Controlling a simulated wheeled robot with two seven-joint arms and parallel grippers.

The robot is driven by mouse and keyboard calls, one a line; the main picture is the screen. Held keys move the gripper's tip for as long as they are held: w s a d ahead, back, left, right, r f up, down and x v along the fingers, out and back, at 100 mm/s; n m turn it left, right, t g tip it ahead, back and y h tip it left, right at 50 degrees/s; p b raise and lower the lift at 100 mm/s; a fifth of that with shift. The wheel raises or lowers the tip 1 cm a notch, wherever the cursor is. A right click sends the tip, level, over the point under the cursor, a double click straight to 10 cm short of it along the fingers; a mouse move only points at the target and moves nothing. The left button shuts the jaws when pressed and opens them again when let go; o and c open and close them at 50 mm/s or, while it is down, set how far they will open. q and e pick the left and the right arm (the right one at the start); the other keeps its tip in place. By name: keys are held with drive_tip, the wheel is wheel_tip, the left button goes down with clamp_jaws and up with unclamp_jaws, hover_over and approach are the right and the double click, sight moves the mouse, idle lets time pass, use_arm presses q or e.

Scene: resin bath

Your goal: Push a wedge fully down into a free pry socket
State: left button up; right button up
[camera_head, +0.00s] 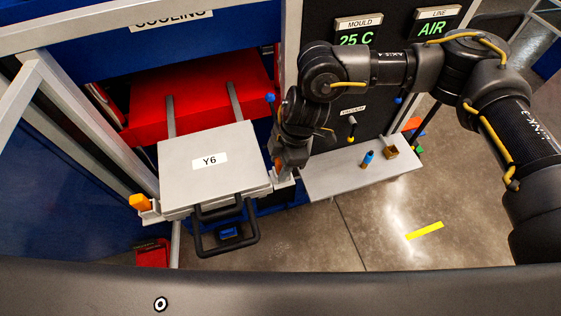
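The pale grey mould (180,175) labelled Y6 has a black handle at its front. An orange wedge (140,201) stands in the pale socket (150,216) at the mould's left side. My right gripper (281,170) is low over the pale socket (284,183) at the mould's right side. It appears shut on a second orange wedge (277,164), of which only a sliver shows beside the fingers. The fingers hide how deep this wedge sits. My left gripper is out of view.
A red slab (200,95) lies behind the mould. A grey shelf (335,180) at right holds a blue-topped item (368,158) and a small brown box (391,152). A red bin (152,254) stands on the floor at left. The floor at right is open around a yellow strip (424,231).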

drive_tip(key=b+v, duration=0.4)
drive_tip(key=v, duration=0.8)
drive_tip(key=shift+d, duration=0.15)
idle(0.3)
